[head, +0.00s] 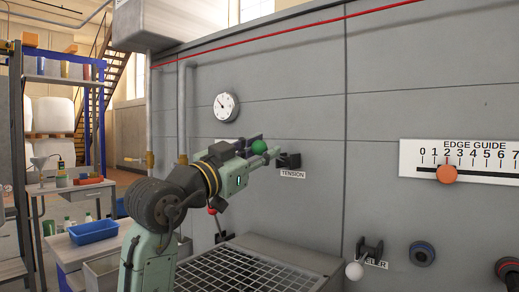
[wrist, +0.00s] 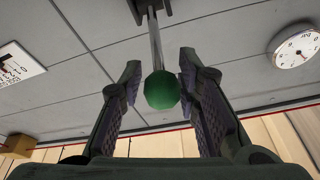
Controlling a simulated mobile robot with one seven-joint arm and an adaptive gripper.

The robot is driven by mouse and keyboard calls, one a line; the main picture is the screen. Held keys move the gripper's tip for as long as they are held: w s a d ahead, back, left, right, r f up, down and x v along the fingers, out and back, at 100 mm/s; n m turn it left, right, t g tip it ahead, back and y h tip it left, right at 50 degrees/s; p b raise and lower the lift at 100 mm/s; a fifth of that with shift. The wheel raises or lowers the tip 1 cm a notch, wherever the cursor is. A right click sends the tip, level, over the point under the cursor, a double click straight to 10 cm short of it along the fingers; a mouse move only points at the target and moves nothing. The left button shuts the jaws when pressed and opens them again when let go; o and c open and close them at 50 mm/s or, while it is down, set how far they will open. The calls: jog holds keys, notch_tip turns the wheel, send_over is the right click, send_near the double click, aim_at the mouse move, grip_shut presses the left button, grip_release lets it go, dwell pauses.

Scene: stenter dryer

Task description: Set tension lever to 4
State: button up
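The tension lever has a green ball knob (head: 259,147) and a dark pivot block (head: 289,160) on the grey wall panel, above a label (head: 293,174) reading TENSION. In the wrist view the green knob (wrist: 162,90) sits at the end of a metal rod (wrist: 155,40). My gripper (head: 262,149) is at the knob. No tension scale number is readable.
An edge guide scale (head: 460,160) with an orange knob (head: 446,174) is at the right. A round gauge (head: 226,106) is above my arm. A white-knobbed lever (head: 355,271) stands lower right. A metal grating (head: 250,272) lies below. A red-knobbed lever (head: 212,211) is partly behind my arm.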

jog(key=shift+o, duration=1.4)
jog(key=shift+r, duration=0.1)
jog(key=shift+s+a, duration=0.1)
jog(key=v, duration=1.1)
jog(key=shift+s+a, duration=0.25)
jog(key=shift+s, duration=0.05)
